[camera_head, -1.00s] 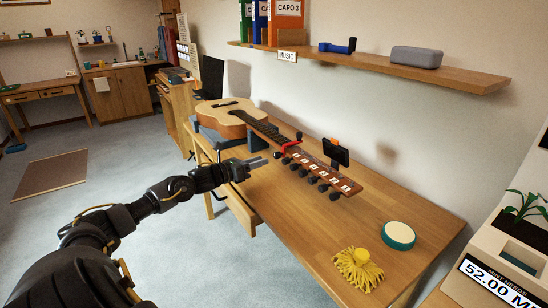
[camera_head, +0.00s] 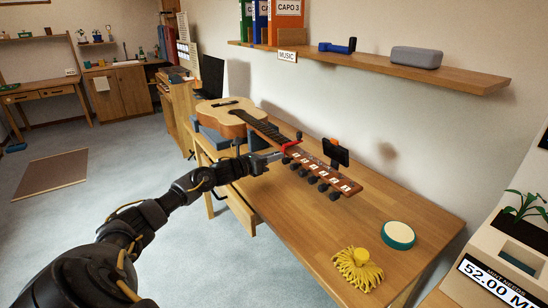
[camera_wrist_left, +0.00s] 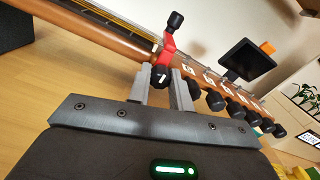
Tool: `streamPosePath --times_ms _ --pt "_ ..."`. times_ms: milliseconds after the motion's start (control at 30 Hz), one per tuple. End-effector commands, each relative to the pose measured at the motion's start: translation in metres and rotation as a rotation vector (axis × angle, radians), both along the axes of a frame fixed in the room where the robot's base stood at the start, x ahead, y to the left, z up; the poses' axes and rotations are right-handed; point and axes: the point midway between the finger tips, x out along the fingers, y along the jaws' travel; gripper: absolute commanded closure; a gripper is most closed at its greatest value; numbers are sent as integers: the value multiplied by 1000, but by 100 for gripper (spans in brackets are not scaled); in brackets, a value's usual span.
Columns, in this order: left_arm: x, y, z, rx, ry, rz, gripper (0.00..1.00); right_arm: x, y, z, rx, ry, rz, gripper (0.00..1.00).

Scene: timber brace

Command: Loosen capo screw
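An acoustic guitar (camera_head: 228,112) lies on the wooden table, its neck pointing toward the front right. A red capo (camera_head: 290,147) is clamped on the neck near the headstock. In the left wrist view the capo (camera_wrist_left: 170,45) has a black screw knob (camera_wrist_left: 161,77) marked 1 on the near side and a black end at the top. My left gripper (camera_head: 274,156) reaches the capo from the left. In the left wrist view its two fingers (camera_wrist_left: 161,84) are apart, one on each side of the knob; whether they touch it I cannot tell. My right gripper is out of view.
A small black screen (camera_head: 335,152) is clipped to the headstock (camera_head: 322,173), which has several black tuner knobs. A yellow mop-like cloth (camera_head: 357,268) and a green-rimmed round tin (camera_head: 398,235) lie at the table's right. A shelf (camera_head: 440,72) hangs above.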

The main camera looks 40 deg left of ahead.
Motion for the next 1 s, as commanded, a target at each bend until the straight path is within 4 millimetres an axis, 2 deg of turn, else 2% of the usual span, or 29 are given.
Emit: streamPosePath --times_ms 33,100,467,667,1000 --pt "0 0 0 0 0 0 91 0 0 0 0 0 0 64" --pt "0 0 0 0 0 1 100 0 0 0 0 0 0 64" --pt "0 1 0 -54 17 1 100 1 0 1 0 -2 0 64" --pt "0 1 1 -177 53 2 100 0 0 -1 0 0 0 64" --pt "0 2 2 -481 144 4 100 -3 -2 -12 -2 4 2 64"
